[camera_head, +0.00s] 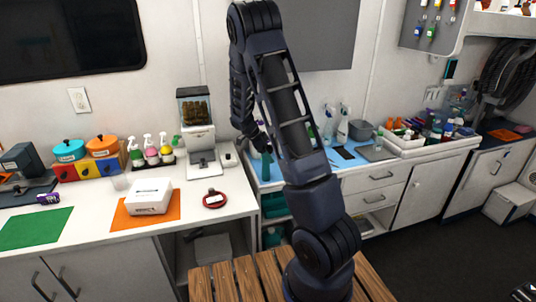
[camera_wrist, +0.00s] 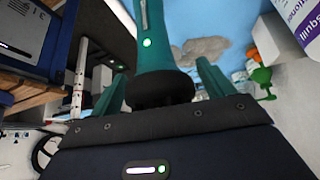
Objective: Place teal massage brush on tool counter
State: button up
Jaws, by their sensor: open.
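A teal tool with a black end (camera_wrist: 160,85) and a green light stands between the fingers of my gripper (camera_wrist: 165,90) in the wrist view. It may be the massage brush; no bristles show. The fingers are open on either side of it, and contact cannot be told. In the head view, a teal shape (camera_head: 266,164) shows beside my arm at the blue mat, and my gripper is mostly hidden behind the arm. Which surface is the tool counter is not marked; a white counter with drawers (camera_head: 375,172) stands at right, another white counter (camera_head: 90,209) at left.
On the right counter are spray bottles (camera_head: 343,127), a dark flat item (camera_head: 342,153) and a crowded white tray (camera_head: 401,143). The left counter holds a white box (camera_head: 149,197), a red round item (camera_head: 214,199) and pump bottles (camera_head: 151,151). A slatted wooden surface (camera_head: 230,285) is in front.

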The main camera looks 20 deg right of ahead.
jog(key=v, duration=1.2)
jog(key=s+d+r+n+y, duration=0.3)
jog(key=s+r+n, duration=0.1)
jog(key=s+r, duration=0.35)
jog(key=s+r+n+t+y, duration=0.1)
jog(key=s+r+n+t, duration=0.1)
jog(key=s+n, duration=0.3)
jog(key=s+r+n+t+y, duration=0.1)
jog(key=s+r+n, duration=0.3)
jog(key=s, duration=1)
jog(key=s+r+n+t+y, duration=0.1)
jog(key=s+r+n+t, duration=0.1)
jog(key=s+n, duration=0.4)
jog(key=s+r, duration=0.1)
jog(key=s, duration=0.3)
jog(key=shift+n+t+y, duration=0.3)
jog(key=shift+n, duration=0.1)
